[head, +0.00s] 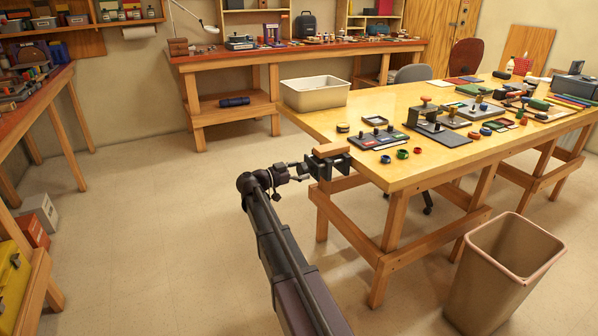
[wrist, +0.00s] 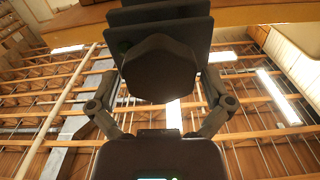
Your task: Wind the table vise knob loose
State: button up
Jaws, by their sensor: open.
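The dark table vise (head: 328,161) is fixed at the near left corner of the yellow table, with a light wooden block (head: 333,148) at its top. My gripper (head: 298,171) is at the vise's left side in the head view. In the wrist view its open fingers stand left and right of the knob; whether they touch it I cannot tell. In the head view the gripper is small and dark, and the knob is hard to make out.
A beige waste bin (head: 503,272) stands on the floor at lower right. The floor left of my arm is clear.

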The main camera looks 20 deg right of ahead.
dwell(0.3)
jog(key=c, duration=0.9)
jog(key=shift+a, duration=0.45)
jog(key=shift+c, duration=0.2)
jog(key=shift+d, duration=0.5)
